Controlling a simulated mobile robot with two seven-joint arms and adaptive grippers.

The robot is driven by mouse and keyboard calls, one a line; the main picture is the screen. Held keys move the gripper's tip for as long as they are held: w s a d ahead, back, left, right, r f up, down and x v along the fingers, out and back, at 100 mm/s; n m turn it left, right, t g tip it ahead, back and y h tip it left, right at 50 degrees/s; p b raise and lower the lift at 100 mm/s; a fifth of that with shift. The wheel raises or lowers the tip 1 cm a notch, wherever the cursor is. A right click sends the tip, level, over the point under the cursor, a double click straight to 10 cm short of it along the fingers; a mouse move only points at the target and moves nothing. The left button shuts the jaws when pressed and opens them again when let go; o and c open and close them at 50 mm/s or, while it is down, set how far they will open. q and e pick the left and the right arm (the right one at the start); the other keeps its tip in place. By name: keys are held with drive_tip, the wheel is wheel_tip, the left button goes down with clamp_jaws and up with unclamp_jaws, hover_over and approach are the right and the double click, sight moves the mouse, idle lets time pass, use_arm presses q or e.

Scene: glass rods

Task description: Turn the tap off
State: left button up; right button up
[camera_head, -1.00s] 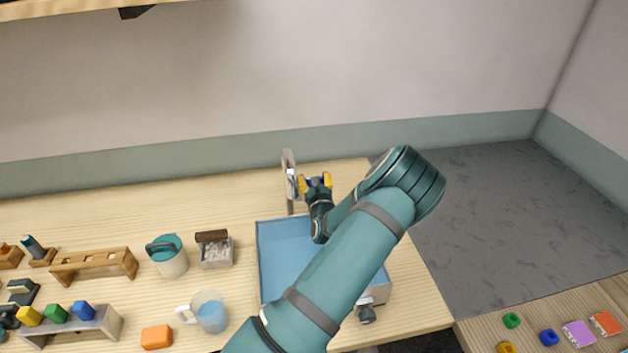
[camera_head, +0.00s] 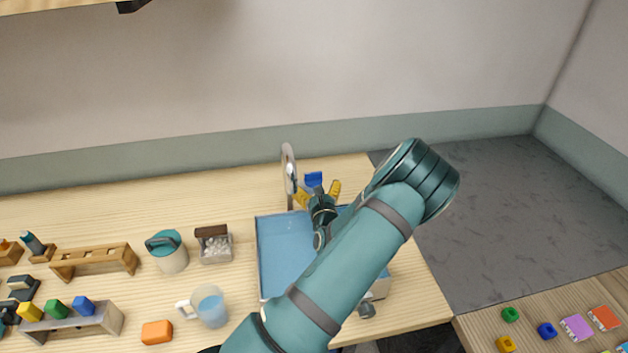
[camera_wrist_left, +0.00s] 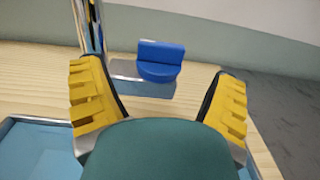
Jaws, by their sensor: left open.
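The tap has a tall chrome spout (camera_head: 289,170) at the back edge of the blue basin (camera_head: 283,258). Its blue handle (camera_head: 313,180) stands just right of the spout. In the left wrist view the blue handle (camera_wrist_left: 162,60) sits on a flat metal base (camera_wrist_left: 142,86), with the chrome post (camera_wrist_left: 90,25) to its left. My left gripper (camera_head: 318,194) is open and empty, in front of the handle. Its yellow fingers (camera_wrist_left: 158,88) are spread to either side of the handle, apart from it. My right gripper is not in view.
Left of the basin are a mug of blue liquid (camera_head: 210,308), a lidded pot (camera_head: 170,254), a small box of pale pieces (camera_head: 215,246), an orange block (camera_head: 157,332) and wooden racks (camera_head: 94,262). The table is clear behind them. Another table (camera_head: 550,313) holds several small items.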

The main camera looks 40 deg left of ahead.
use_arm(q)
drive_tip(key=v, duration=0.3)
drive_tip(key=shift+d+f, duration=0.1)
drive_tip(key=shift+d, duration=0.15)
idle(0.4)
